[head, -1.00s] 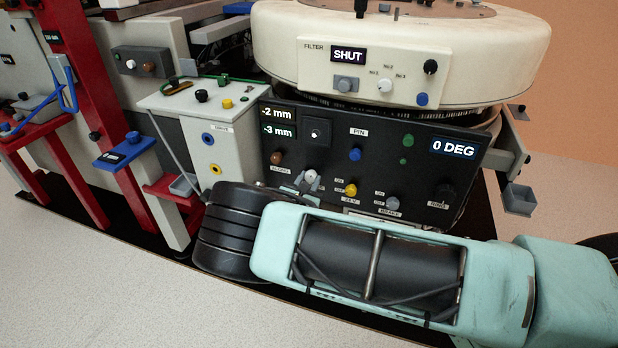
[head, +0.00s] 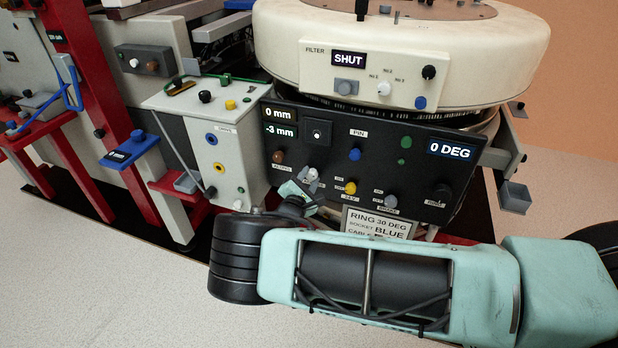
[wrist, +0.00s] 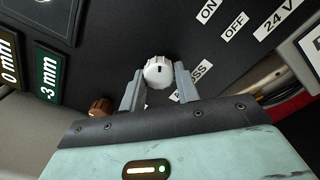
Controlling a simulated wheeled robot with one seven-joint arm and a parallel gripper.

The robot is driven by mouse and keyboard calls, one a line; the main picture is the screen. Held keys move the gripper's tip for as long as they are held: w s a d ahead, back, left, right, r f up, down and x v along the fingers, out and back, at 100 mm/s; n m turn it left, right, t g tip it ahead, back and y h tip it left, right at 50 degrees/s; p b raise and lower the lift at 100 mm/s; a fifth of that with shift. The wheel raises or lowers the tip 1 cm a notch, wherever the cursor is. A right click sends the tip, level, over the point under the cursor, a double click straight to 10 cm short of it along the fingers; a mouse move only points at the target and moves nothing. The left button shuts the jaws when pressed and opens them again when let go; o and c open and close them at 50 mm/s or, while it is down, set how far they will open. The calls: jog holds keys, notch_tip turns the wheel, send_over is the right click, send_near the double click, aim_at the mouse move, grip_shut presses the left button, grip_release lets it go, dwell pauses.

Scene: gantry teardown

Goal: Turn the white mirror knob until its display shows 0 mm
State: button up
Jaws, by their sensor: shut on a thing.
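The white knob (wrist: 158,72) with a dark pointer mark sits on the black panel (head: 340,190); it also shows in the head view (head: 312,174). My gripper (wrist: 160,82) is shut on it, one grey finger on each side. In the head view my gripper (head: 306,186) reaches it from below. The upper display (head: 279,113) at the panel's left reads 0 mm, and the green-backed display (head: 280,130) under it reads -3 mm. A label beside the knob is partly hidden by a finger.
A brown knob (wrist: 101,106) is close to the left finger. A placard (head: 379,223) reading RING 30 DEG hangs below the panel. The floor at lower left is clear.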

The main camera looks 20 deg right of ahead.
jog(key=shift+f, duration=0.1)
dwell(0.3)
jog(key=o, duration=1)
jog(key=shift+c, duration=0.2)
jog(key=p+v, duration=0.1)
jog(key=v, duration=1.6)
jog(key=shift+s+a, duration=0.15)
jog(key=shift+s, duration=0.05)
